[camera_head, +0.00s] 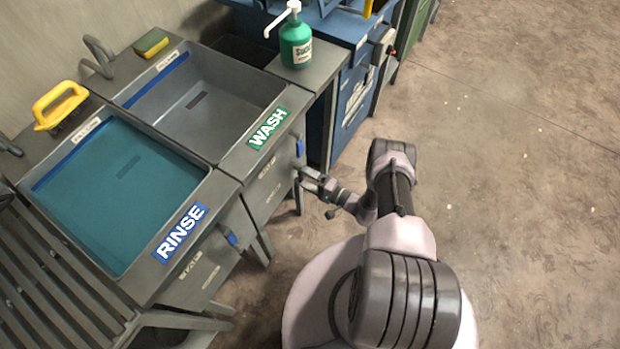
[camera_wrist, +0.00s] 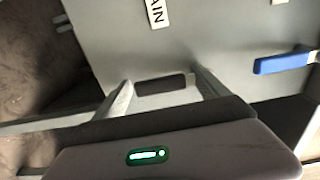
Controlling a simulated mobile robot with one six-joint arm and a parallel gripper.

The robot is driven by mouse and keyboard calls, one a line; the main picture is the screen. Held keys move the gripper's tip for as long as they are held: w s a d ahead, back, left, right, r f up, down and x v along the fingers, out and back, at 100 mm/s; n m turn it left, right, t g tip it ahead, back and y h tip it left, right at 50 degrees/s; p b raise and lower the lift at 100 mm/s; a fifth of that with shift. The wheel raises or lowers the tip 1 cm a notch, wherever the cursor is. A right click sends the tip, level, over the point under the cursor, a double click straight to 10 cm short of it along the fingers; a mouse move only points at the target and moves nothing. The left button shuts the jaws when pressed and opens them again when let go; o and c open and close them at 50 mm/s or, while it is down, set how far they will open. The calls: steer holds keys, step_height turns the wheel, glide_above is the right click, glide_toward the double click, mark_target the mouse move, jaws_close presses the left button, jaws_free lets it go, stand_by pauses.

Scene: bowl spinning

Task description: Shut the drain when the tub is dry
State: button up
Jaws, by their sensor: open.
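The wash tub (camera_head: 225,85) shows a bare grey floor with a dark drain slot (camera_head: 197,99) and no visible water. The rinse tub (camera_head: 100,125) holds teal water (camera_head: 85,200). A blue lever (camera_head: 300,148) is at the right of the wash front panel, and another blue lever (camera_head: 231,237) is on the rinse front. My gripper (camera_head: 312,181) is low in front of the wash panel. In the wrist view my gripper (camera_wrist: 163,80) is open, with a dark bar (camera_wrist: 162,85) between its fingers. A partly cut-off label (camera_wrist: 157,12) reads "AIN". A blue lever (camera_wrist: 284,63) is to the right.
A green pump bottle (camera_head: 296,42) stands beyond the wash tub. A yellow brush (camera_head: 60,104) and a sponge (camera_head: 151,43) lie along the back ledge. A slatted rack (camera_head: 50,280) is at the left. A blue cabinet (camera_head: 352,95) stands behind; the floor at right is clear.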

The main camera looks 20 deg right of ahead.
steer(key=p+v, duration=0.3)
steer(key=v, duration=1.4)
steer(key=shift+s+d, duration=0.15)
steer(key=shift+r, duration=0.15)
stand_by(0.4)
